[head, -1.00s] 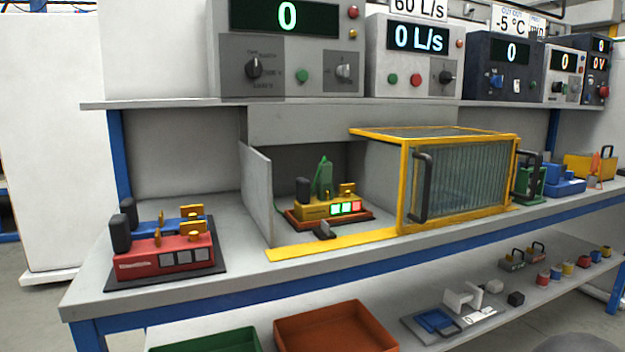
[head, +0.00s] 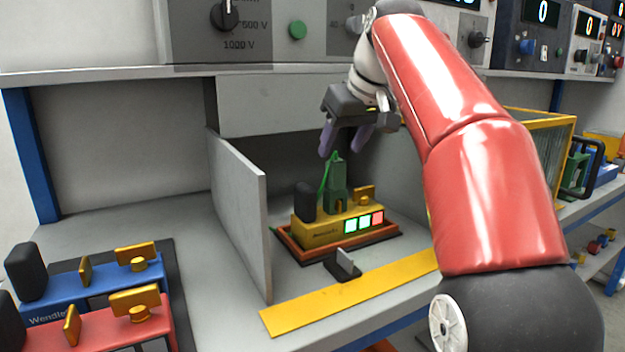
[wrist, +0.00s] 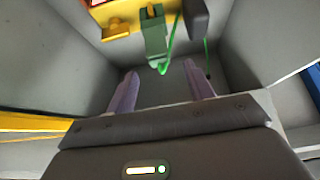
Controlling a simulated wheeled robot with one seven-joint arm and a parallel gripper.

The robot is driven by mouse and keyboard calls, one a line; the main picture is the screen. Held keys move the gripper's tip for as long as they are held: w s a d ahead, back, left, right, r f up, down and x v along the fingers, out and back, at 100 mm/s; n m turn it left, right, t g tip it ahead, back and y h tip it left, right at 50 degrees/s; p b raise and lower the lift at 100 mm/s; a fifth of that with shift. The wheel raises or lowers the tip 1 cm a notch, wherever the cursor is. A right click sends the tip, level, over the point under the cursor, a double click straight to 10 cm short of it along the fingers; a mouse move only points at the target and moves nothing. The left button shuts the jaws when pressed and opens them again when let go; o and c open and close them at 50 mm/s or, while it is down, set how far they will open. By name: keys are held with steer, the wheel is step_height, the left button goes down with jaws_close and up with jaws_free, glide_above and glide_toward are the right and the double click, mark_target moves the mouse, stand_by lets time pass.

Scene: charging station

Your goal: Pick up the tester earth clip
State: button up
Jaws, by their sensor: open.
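The tester earth clip appears to be the green upright clip (head: 336,186) with a green cable, standing on the yellow device (head: 338,229) inside the grey bay. The clip also shows in the wrist view (wrist: 155,40), ahead of the fingers and slightly left of centre. My gripper (head: 347,142) is open and empty, just above the clip in the head view. Its two purple fingers show apart in the wrist view (wrist: 160,88), with the clip beyond their tips and not touching them. The clip's lower end is partly hidden by the yellow device.
A grey side panel (head: 238,205) stands left of the device, and a shelf edge (head: 270,108) lies above. A black block (head: 306,201) stands beside the clip. A yellow strip (head: 350,292) edges the bay. Blue (head: 60,293) and red (head: 100,335) devices sit at left.

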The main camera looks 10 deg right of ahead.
mark_target(336, 162)
steer(key=b+x, duration=0.2)
steer(key=x, duration=0.5)
steer(key=shift+s+d+f, duration=0.1)
steer(key=shift+s+f, duration=0.05)
steer(key=shift+f, duration=0.15)
steer(key=c, duration=1.1)
steer(key=shift+r, duration=0.15)
